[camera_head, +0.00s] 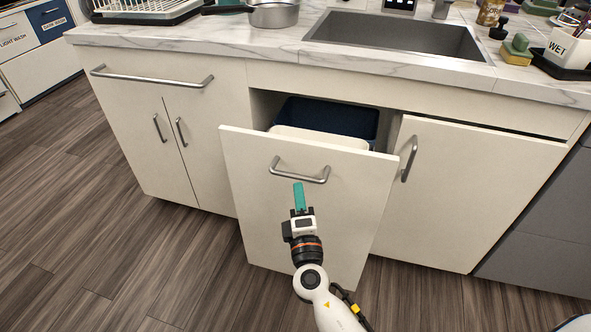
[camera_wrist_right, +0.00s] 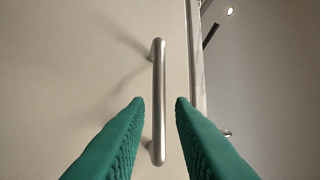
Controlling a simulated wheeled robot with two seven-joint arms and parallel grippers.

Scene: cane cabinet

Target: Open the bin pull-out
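The bin pull-out (camera_head: 345,210) is a cream front panel under the sink, standing out from the cabinet so its top is open. A white bin (camera_head: 310,136) and a dark blue bin (camera_head: 330,115) show behind it. Its silver bar handle (camera_head: 312,178) is near the panel's top. My right gripper (camera_head: 299,184) has teal fingers and is just below the handle in the head view. In the right wrist view, the handle (camera_wrist_right: 159,90) stands between the two spread fingertips (camera_wrist_right: 160,100), with a gap on each side. My left gripper is out of view.
Closed cabinet doors (camera_head: 165,135) are on the left, and a door (camera_head: 465,195) with a vertical handle is on the right. The marble counter (camera_head: 250,45) holds a sink (camera_head: 395,35) and a pot (camera_head: 275,14). The wood floor (camera_head: 110,240) in front is clear.

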